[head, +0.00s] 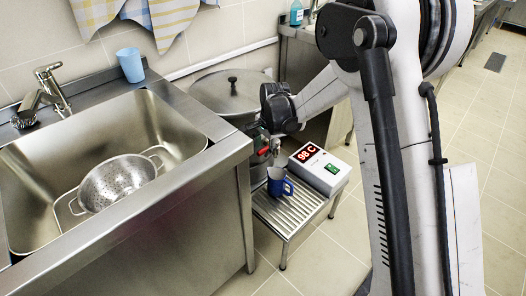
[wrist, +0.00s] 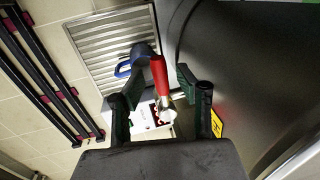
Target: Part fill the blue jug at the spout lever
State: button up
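The blue jug (head: 279,183) stands upright on a slatted metal stand (head: 290,213), under the spout of the large steel stockpot (head: 231,93). It also shows in the wrist view (wrist: 136,60), partly hidden by the red spout lever (wrist: 159,76). The inside of the jug is not clear to see. My gripper (wrist: 160,88) is open at the pot's side. In the wrist view the lever lies between its two fingers, with gaps on both sides, and I see no contact. In the head view the gripper (head: 264,133) is small and partly dark against the pot.
A white box with a red digital display (head: 307,153) and green panel stands right beside the jug. The sink (head: 100,150) at left holds a colander (head: 118,181). A light blue cup (head: 131,65) stands on its back ledge. Open tiled floor lies at right.

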jog(key=shift+w+f, duration=0.1)
jog(key=shift+f, duration=0.4)
grip_shut()
jog(key=shift+a, duration=0.1)
